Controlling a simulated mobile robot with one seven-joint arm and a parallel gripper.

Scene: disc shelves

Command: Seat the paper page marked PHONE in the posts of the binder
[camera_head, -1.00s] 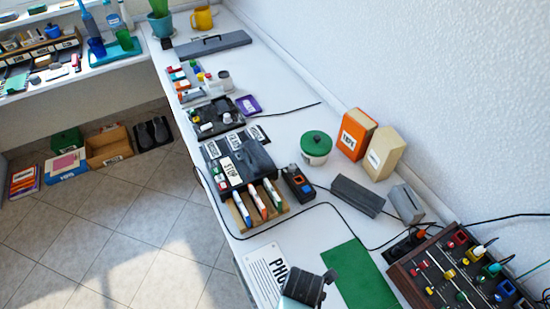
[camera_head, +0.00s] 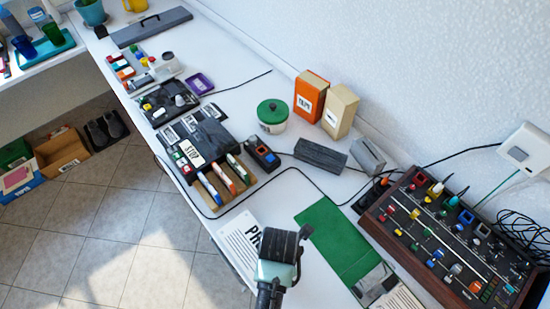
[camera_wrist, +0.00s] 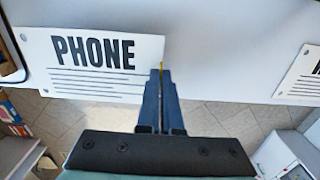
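The white page marked PHONE (camera_wrist: 95,58) lies flat along the table's front edge in the wrist view; it also shows in the head view (camera_head: 238,242), partly hidden by my gripper. My gripper's (camera_wrist: 160,75) fingers are close together with a thin gap, overlapping the page's right edge. I cannot tell whether they pinch it. In the head view my gripper (camera_head: 284,278) hides the page's right part. The green binder (camera_head: 335,237) lies open to the right, with a grey part (camera_head: 374,284) and another printed page at its near end. Its posts are too small to make out.
A control panel with knobs (camera_head: 460,240) stands right of the binder. A black cable (camera_head: 320,187) curves across the table behind the page. A marker tray (camera_head: 225,190) stands behind the page. Bare white table lies between page and binder.

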